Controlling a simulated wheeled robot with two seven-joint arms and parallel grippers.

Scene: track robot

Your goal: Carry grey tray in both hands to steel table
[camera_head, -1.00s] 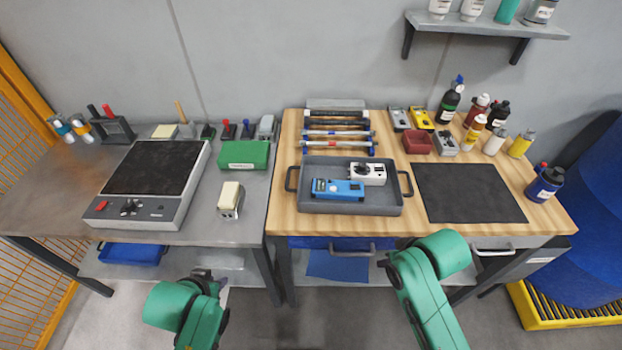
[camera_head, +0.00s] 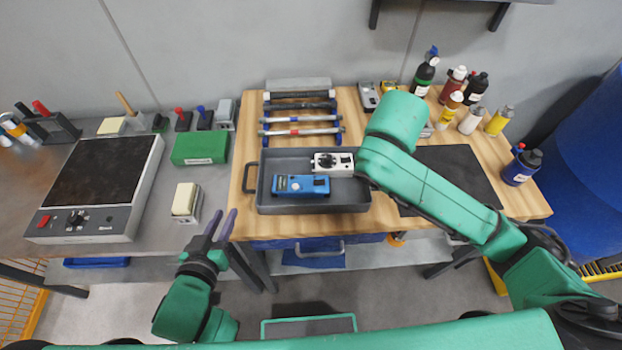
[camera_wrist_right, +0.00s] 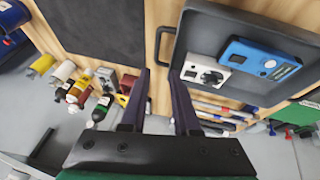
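The grey tray (camera_head: 345,198) lies on the wooden table, holding a blue meter (camera_head: 300,186) and a white meter (camera_head: 333,161). Its left handle (camera_head: 249,178) is clear in the head view. My left gripper (camera_head: 221,213) is open and empty, in front of and left of the tray. My right gripper is hidden behind my right arm in the head view. In the right wrist view it (camera_wrist_right: 161,80) is open, its fingers either side of the line to the tray's right handle (camera_wrist_right: 160,45); I cannot tell whether they touch it. The steel table (camera_head: 153,222) stands at left.
The steel table carries a hotplate (camera_head: 96,185), a green box (camera_head: 201,147) and a small cream-topped block (camera_head: 186,200). Bare steel shows around the block. Racked rods (camera_head: 301,131) lie behind the tray. A dark mat (camera_head: 460,170) and several bottles are at right.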

